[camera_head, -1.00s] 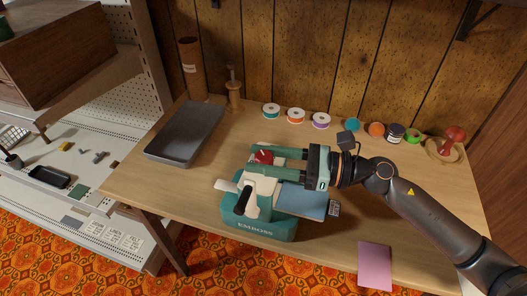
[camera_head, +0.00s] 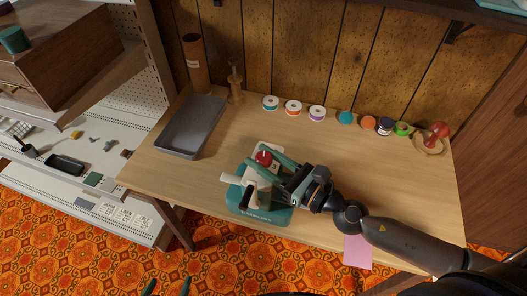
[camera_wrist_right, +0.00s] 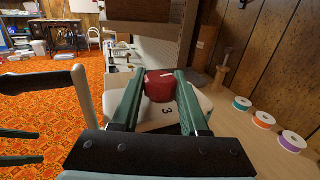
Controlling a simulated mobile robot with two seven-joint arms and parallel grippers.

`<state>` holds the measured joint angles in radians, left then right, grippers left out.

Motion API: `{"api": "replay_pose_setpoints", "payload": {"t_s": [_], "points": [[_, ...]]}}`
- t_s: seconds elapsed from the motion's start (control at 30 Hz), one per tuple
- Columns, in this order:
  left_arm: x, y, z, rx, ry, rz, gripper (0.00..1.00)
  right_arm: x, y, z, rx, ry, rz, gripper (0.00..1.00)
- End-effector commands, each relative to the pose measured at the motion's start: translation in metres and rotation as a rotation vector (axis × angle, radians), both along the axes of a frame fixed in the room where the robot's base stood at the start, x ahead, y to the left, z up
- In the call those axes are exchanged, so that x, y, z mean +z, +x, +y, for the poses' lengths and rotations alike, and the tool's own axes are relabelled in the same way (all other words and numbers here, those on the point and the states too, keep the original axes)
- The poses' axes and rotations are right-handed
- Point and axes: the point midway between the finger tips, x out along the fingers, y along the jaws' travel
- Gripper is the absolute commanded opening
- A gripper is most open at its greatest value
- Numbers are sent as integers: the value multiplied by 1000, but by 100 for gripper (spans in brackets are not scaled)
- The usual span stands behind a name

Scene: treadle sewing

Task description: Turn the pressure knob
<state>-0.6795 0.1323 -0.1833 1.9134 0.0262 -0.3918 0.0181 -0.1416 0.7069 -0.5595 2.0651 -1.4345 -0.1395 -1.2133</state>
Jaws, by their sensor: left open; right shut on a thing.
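The red pressure knob (camera_head: 264,158) sits on top of the cream and teal embossing machine (camera_head: 262,213). In the right wrist view the knob (camera_wrist_right: 159,86) has a white mark on its top, and a "3" shows on the pale plate in front of it. My right gripper (camera_head: 267,158) is shut on the knob, with one green finger on each side. The machine's dark-gripped lever (camera_head: 248,197) stands at its front. My left gripper (camera_head: 168,287) is open and empty at the bottom edge of the head view, apart from the machine.
A grey tray (camera_head: 191,127) lies at the table's back left, near a brown tube (camera_head: 195,63). Several ribbon spools and small jars line the back. A red-handled stamp (camera_head: 437,132) stands at the right. A pink card (camera_head: 357,252) lies at the front edge.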

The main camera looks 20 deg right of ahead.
Motion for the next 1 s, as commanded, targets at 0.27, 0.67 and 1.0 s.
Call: {"api": "replay_pose_setpoints", "payload": {"t_s": [0.27,0.67,1.0], "points": [[16,0,0,-1,-1,0,100,3,0,0,-76,6,3,0],[35,0,-1,-1,0,1,100,3,0,1,-205,4,0,0],[49,0,-1,-1,-1,0,100,3,1,1,-367,3,0,0]]}}
